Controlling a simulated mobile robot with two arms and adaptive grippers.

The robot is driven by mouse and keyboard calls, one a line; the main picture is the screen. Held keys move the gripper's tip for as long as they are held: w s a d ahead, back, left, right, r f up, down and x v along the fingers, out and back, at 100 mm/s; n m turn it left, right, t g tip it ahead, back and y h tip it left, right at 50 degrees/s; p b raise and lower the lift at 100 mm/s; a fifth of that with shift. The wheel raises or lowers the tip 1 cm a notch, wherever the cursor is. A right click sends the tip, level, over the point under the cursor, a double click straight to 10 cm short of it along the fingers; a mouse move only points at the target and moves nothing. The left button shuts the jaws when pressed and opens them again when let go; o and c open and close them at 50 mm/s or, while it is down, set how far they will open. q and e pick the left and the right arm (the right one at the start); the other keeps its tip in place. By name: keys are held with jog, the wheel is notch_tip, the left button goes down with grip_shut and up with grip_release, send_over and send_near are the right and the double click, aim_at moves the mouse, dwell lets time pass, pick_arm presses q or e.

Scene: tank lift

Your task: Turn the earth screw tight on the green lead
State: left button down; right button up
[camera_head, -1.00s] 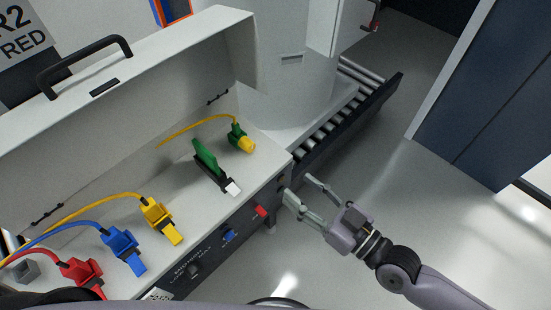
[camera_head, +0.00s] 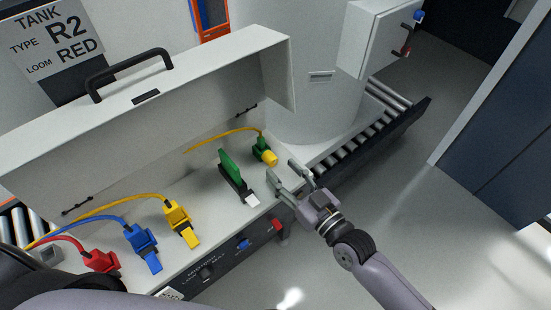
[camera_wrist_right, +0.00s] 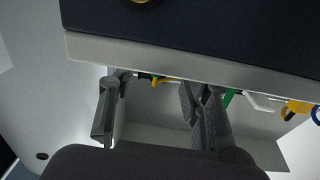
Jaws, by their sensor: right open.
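The green lead's end (camera_head: 262,146) is a green clamp with a yellow screw head (camera_head: 270,158), at the right end of the white box top in the head view. A thin yellow cable runs from it to the back panel. My right gripper (camera_head: 281,171) is open and empty, its fingertips close in front of the yellow head, at the box's right front corner. In the right wrist view a small green and yellow part (camera_wrist_right: 160,80) shows between the two fingers, partly hidden by an edge. I cannot tell whether the fingers touch anything. My left gripper is not in view.
A green-handled lever (camera_head: 229,163) stands just left of the screw. Yellow (camera_head: 178,216), blue (camera_head: 140,240) and red (camera_head: 98,261) plugs sit further left on the box. The raised lid (camera_head: 150,140) stands behind. A roller conveyor (camera_head: 370,135) lies to the right.

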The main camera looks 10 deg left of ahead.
aim_at(274, 163)
jog(key=shift+x, duration=2)
jog(key=shift+c, duration=0.4)
grip_shut()
